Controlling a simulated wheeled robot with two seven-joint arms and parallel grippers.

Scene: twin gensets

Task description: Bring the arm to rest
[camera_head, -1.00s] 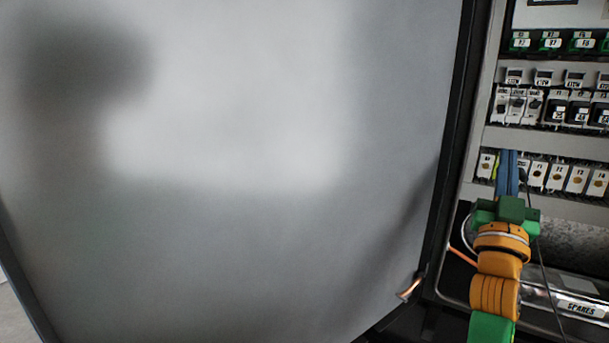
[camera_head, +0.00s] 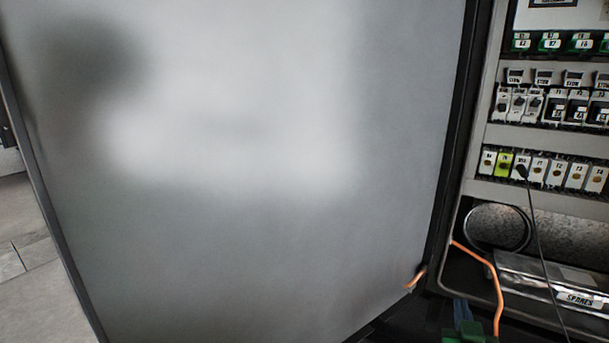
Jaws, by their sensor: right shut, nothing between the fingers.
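My right gripper (camera_head: 461,311) shows at the bottom edge of the head view. Its blue fingers are small and dark, and its green body is cut off by the frame. It is shut and empty, below and in front of the open cabinet (camera_head: 479,150), apart from the row of fuse modules. Most of my right arm is out of view. My left gripper is not in view.
A large grey cabinet door (camera_head: 250,240) fills the left and middle. A yellow-green module (camera_head: 505,165) sits in the lower row. A thin black cable (camera_head: 541,245) and an orange cable (camera_head: 497,285) hang nearby. A SPARES box (camera_head: 578,299) lies low right.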

